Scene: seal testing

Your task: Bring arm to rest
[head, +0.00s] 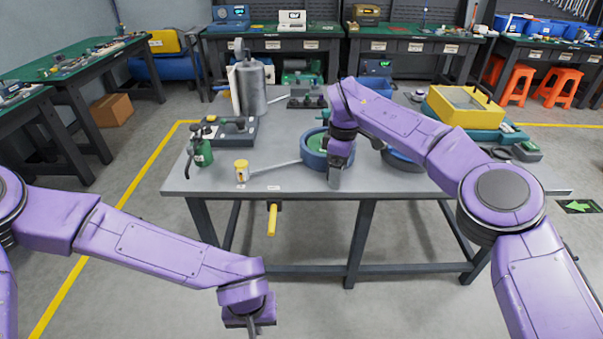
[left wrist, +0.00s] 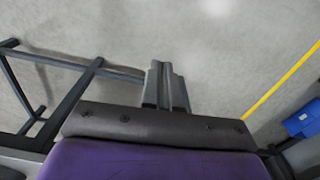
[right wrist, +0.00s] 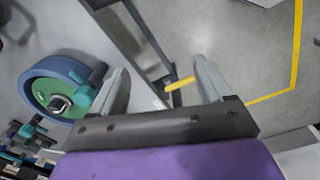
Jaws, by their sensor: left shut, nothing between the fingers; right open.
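My left arm reaches in from the left in the head view, with its gripper (head: 252,326) low in front of the table, over the floor. In the left wrist view the left gripper's fingers (left wrist: 166,88) are together with nothing between them. My right arm reaches over the table in the head view, its gripper (head: 337,178) pointing down at the table's front edge. In the right wrist view the right gripper's fingers (right wrist: 160,85) are spread apart and empty. The right gripper is beside a blue ring-shaped part with a green centre (right wrist: 62,88), which also shows in the head view (head: 313,160).
The grey table (head: 290,184) holds a metal canister (head: 250,90), a green bottle (head: 202,152), a yellow-topped cup (head: 241,172) and a yellow box (head: 464,106). The floor around my left gripper is clear.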

